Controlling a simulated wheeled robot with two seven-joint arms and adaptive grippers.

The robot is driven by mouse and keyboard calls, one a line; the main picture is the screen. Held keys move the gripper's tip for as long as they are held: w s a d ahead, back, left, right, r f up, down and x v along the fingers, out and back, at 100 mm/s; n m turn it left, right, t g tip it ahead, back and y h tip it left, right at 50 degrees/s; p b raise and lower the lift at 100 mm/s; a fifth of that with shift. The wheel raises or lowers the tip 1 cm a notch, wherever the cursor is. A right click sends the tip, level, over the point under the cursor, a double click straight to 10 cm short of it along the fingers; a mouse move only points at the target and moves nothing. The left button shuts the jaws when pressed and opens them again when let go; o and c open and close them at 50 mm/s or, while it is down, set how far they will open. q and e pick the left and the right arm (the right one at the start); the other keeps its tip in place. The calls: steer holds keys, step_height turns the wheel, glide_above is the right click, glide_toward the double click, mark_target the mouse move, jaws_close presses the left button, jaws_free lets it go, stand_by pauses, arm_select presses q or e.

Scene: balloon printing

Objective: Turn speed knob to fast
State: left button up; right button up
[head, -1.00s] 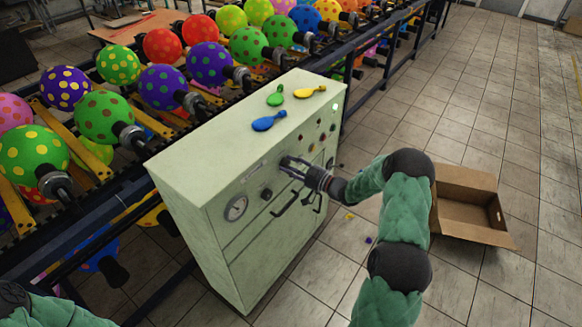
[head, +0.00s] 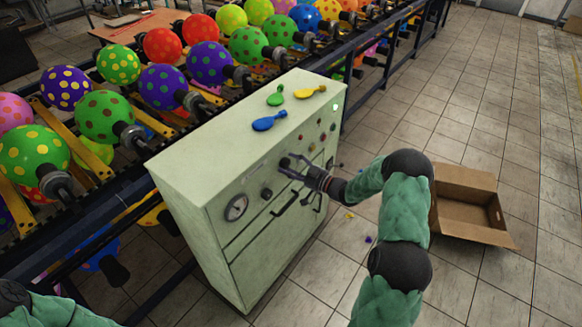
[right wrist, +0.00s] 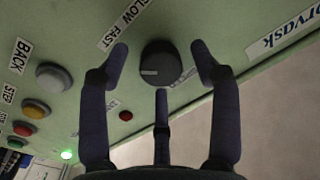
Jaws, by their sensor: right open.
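The speed knob (right wrist: 161,63) is a round black dial with a light pointer mark, on the green control cabinet (head: 185,185). A "SLOW FAST" label (right wrist: 123,22) is beside it in the right wrist view. In the head view the knob (head: 284,162) is small and partly behind my fingers. My right gripper (head: 291,166) is at the cabinet's front panel. In the right wrist view its fingers are spread, one on each side of the knob and a third below, with gaps visible. My left gripper is out of view; only my left arm shows at the lower left.
Coloured buttons (right wrist: 54,77) and a lit green lamp (right wrist: 67,154) lie beside the knob. A gauge (head: 236,207) and drawer handles are on the panel. Flat balloons (head: 269,121) lie on top. An open cardboard box (head: 466,205) is on the floor at right.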

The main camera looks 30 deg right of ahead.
steer(key=v, duration=1.2)
steer(key=shift+f, duration=0.1)
